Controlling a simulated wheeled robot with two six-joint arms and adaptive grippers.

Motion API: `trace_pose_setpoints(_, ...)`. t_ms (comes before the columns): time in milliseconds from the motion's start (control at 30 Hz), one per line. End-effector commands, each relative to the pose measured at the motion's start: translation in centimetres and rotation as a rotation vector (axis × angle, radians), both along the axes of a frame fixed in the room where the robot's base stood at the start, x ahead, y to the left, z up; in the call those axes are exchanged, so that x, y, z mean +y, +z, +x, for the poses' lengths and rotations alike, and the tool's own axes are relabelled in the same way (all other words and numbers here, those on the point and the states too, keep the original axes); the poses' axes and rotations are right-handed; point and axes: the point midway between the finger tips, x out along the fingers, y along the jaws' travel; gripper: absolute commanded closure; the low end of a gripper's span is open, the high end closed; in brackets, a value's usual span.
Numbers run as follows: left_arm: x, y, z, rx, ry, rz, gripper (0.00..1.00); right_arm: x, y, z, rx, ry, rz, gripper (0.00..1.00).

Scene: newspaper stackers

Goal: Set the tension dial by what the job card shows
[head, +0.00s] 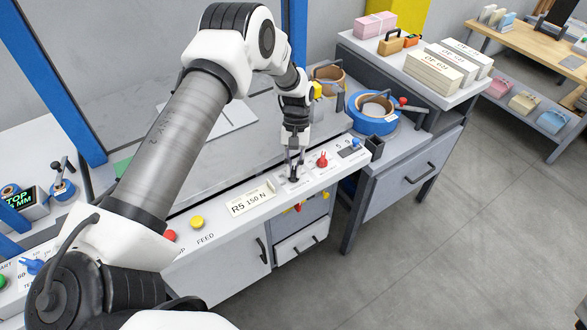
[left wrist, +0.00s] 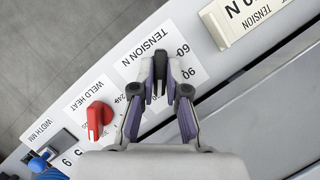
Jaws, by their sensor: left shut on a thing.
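The job card (head: 251,200) is a cream plate on the front panel and reads "R5 150 N". Part of it shows upside down in the left wrist view (left wrist: 245,18). The tension dial (left wrist: 159,82) is a dark knob under the printed label "TENSION N", with 60, 90 and 240 readable around it. My left gripper (head: 294,170) reaches down to the panel right of the card. In the left wrist view its fingers (left wrist: 160,88) are shut on the dial from both sides. The fingers hide much of the scale, and I cannot tell the dial's setting.
The red weld heat knob (head: 322,160) sits just right of the tension dial, with the blue width control (head: 356,142) beyond it. Yellow (head: 197,222) and red (head: 169,236) buttons lie left of the card. A blue strap reel (head: 373,112) stands behind.

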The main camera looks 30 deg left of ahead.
Motion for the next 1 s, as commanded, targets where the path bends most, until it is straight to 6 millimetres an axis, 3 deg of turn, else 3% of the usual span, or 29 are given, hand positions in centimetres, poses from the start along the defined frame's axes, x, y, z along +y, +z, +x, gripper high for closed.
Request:
trace_pose_setpoints(733,-0.14,-0.30,-0.34,0.011,-0.097,-0.003,1.00,0.00,-0.35,0.00,0.000,0.000,0.000,1.00)
trace_pose_setpoints(767,-0.14,-0.29,-0.33,0.010,-0.097,-0.003,0.76,0.00,-0.35,0.00,0.000,0.000,0.000,1.00)
trace_pose_setpoints(800,-0.14,-0.28,-0.31,0.009,-0.097,-0.004,0.62,0.00,-0.35,0.00,0.000,0.000,0.000,1.00)
trace_pose_setpoints(1000,-0.09,-0.15,-0.16,0.005,-0.096,-0.002,0.61,0.00,-0.32,0.00,0.000,0.000,0.000,1.00)
